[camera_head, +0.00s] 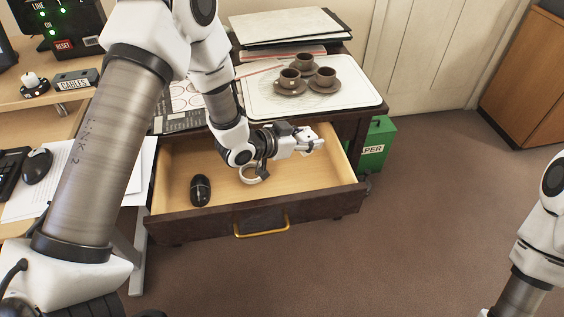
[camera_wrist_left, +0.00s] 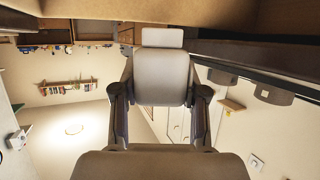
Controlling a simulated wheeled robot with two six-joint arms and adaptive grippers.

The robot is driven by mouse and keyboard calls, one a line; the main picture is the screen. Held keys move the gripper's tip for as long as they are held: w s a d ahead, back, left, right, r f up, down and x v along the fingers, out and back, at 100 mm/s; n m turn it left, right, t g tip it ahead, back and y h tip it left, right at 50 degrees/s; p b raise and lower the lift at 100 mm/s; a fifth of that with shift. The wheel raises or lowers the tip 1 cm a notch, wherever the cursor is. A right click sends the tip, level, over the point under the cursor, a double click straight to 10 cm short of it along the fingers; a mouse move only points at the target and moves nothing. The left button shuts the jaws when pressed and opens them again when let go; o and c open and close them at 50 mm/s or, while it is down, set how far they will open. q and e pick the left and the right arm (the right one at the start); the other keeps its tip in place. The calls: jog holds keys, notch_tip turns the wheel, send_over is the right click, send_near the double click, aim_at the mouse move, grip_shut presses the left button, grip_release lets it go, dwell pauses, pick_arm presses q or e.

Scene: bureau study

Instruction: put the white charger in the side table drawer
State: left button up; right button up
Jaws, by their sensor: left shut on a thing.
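The side table drawer (camera_head: 222,170) is pulled open, with a pale wood inside, a dark front and a yellow handle. My left gripper (camera_head: 312,144) is above the right part of the drawer. It is shut on the white charger (camera_head: 304,135), which is partly hidden by the fingers. In the left wrist view the pale charger (camera_wrist_left: 162,78) sits between the two dark fingers. My right gripper is out of view; only part of that arm shows at the right edge.
On the table top, a white tray (camera_head: 350,98) holds brown cups on saucers. A green paper bin (camera_head: 376,145) stands right of the table. The floor in front is clear.

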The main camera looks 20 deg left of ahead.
pick_arm(q)
notch_tip(320, 180, down, 7)
jog(key=shift+w+f+b, duration=0.1)
jog(key=shift+b, duration=0.5)
jog(key=shift+f+b, duration=0.35)
jog(key=shift+f, duration=0.2)
jog(key=o, duration=1.2)
jog(key=shift+c, duration=0.2)
